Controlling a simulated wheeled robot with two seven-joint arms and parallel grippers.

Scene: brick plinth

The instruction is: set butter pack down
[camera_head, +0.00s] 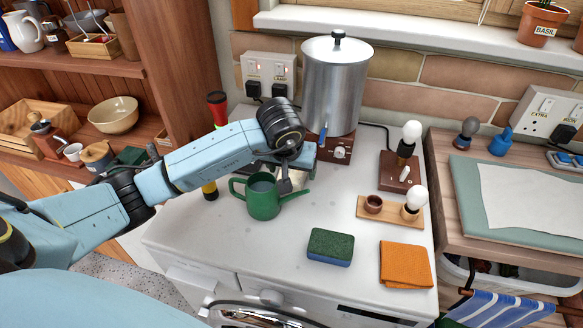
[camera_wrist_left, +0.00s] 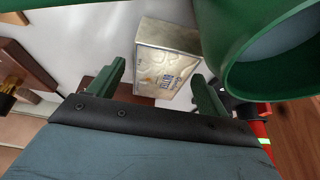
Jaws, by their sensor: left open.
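The butter pack (camera_wrist_left: 168,42) is a pale box with printing, lying on the white top in the left wrist view. My left gripper (camera_wrist_left: 158,72) is open, with its green fingers apart and the pack's near end between or just beyond the tips. A gap shows beside the left-hand finger; the other finger is close to the pack, and I cannot tell if they touch. In the head view my left gripper (camera_head: 290,178) is low over the white top, behind the watering can. The pack is not clearly visible there. My right gripper is not in view.
A green watering can (camera_head: 263,198) stands close to my left gripper. A steel urn (camera_head: 336,85) stands behind it. Bulb stands (camera_head: 400,172), a sponge (camera_head: 331,246) and an orange cloth (camera_head: 405,265) are to the right. The white top's front left (camera_head: 205,240) is clear.

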